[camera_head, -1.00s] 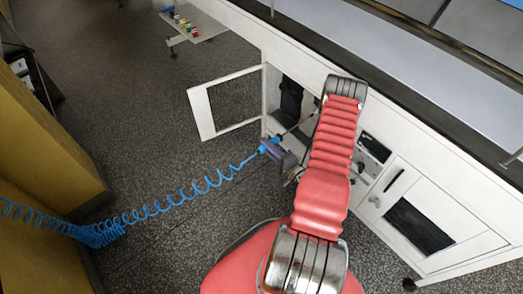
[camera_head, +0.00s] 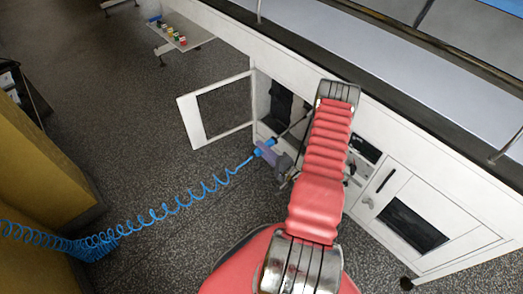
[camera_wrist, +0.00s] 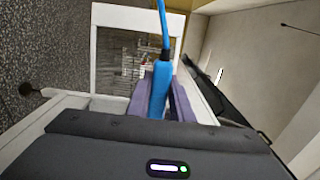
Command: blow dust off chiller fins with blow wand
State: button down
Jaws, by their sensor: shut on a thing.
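My gripper (camera_wrist: 160,100), with purple jaws, is shut on the blue blow wand (camera_wrist: 158,88). In the head view the wand's blue end (camera_head: 265,148) shows at my gripper (camera_head: 272,156). A thin dark tube runs from there toward the open cabinet (camera_head: 262,95) in the white machine. Something dark (camera_head: 282,102) stands inside the opening. I cannot tell whether it is the chiller fins, and no dust can be made out. My arm hides part of the opening. The wand's tip is not clear, nor whether it touches anything.
The cabinet's white framed door (camera_head: 188,122) stands open to the left. A coiled blue hose (camera_head: 170,208) runs from the wand to the yellow block (camera_head: 40,170) at left. A small shelf (camera_head: 188,42) with coloured items is at the back. Dark floor between is clear.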

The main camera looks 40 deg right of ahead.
jog(key=shift+w, duration=0.1)
jog(key=w, duration=1)
jog(key=shift+w, duration=0.15)
dwell(1.9)
jog(key=shift+a, duration=0.2)
dwell(0.6)
jog(key=a, duration=0.5)
dwell(0.4)
jog(key=shift+d, duration=0.1)
